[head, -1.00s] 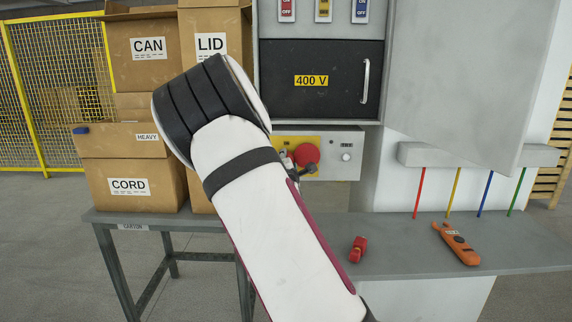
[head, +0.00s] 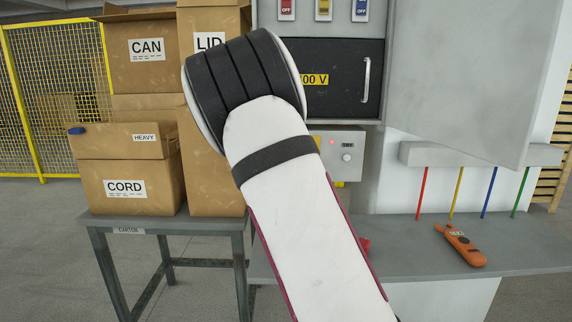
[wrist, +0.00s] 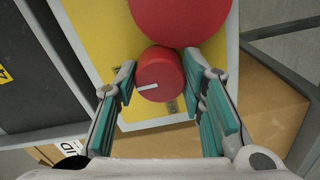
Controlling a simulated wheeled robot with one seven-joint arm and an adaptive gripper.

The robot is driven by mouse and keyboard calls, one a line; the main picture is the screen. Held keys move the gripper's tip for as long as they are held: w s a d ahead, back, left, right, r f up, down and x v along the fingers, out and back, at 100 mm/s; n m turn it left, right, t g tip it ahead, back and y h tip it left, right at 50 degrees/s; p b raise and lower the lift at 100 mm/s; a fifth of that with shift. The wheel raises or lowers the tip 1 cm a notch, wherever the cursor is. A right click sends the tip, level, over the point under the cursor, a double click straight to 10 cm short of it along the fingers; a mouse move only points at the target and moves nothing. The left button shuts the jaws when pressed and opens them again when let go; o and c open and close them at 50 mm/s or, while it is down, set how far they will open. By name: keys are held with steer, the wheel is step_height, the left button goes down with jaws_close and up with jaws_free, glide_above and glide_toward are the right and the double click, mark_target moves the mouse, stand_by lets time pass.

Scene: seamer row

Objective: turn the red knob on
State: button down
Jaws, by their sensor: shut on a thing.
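The red knob (wrist: 160,72) is a small round cap with a white pointer mark, on a yellow plate (wrist: 105,25) in the wrist view. The mark lies nearly level in that picture. My gripper (wrist: 160,80) is shut on the knob, one teal-padded finger on each side of it. A larger red round button (wrist: 182,15) sits just above it, partly cut off by the frame. In the head view my own arm hides the knob, the button and my gripper.
A grey control box (head: 347,155) shows beside my arm, under the 400 V panel (head: 340,95). The bench (head: 400,258) holds an orange handheld tool (head: 460,246) and a red item (head: 365,246) mostly behind my arm. Cartons (head: 125,190) stand at left.

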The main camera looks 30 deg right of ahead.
steer(key=shift+s+d+r, duration=0.1)
steer(key=shift+d, duration=0.15)
steer(key=c, duration=1)
jaws_free()
steer(key=shift+c, duration=0.2)
steer(key=shift+a, duration=0.1)
steer(key=v, duration=1.2)
